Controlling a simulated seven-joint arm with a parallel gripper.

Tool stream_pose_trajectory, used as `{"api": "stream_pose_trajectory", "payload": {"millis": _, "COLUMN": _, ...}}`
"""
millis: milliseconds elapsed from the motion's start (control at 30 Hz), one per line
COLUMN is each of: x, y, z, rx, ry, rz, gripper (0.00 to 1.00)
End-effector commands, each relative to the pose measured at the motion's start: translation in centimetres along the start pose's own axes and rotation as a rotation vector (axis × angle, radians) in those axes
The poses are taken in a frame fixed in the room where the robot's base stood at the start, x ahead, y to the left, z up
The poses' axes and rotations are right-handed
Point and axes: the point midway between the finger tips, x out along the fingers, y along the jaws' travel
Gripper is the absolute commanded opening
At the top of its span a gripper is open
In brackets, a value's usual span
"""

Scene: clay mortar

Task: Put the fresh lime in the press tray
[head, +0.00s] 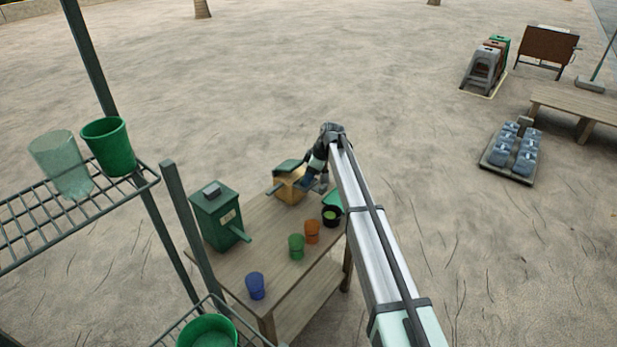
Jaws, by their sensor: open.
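A small black bowl (338,222) stands at the right edge of the wooden table. A light green round thing (330,214) shows in it, perhaps the lime; it is too small to be sure. A green tray-like piece (333,197) lies just behind the bowl, partly hidden by my arm. A tan, box-like device (289,189) with a dark green top and a handle stands at the table's back; I cannot tell which part is the press tray. My gripper (316,185) is open, low over the table's back right, beside the tan device. Its fingertips are small and hard to make out.
A green box (217,218) with a spout stands on the table's left. Orange (312,232), green (296,247) and blue (255,286) cups stand along the front right. A wire rack (40,228) with cups is at left. The table's middle is clear.

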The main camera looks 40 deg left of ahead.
Motion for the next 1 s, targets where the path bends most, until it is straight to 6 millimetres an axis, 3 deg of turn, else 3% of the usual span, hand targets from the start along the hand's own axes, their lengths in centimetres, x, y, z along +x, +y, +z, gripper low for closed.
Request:
{"api": "stream_pose_trajectory", "payload": {"millis": 600, "x": -10.0, "y": 0.0, "z": 0.1, "rx": 0.001, "ry": 0.0, "rz": 0.001, "gripper": 0.53}}
{"api": "stream_pose_trajectory", "payload": {"millis": 800, "x": -11.6, "y": 0.0, "z": 0.0, "rx": 0.0, "ry": 0.0, "rz": 0.001, "gripper": 0.53}}
{"api": "stream_pose_trajectory", "payload": {"millis": 1000, "x": -11.9, "y": 0.0, "z": 0.0, "rx": 0.0, "ry": 0.0, "rz": 0.0, "gripper": 0.53}}
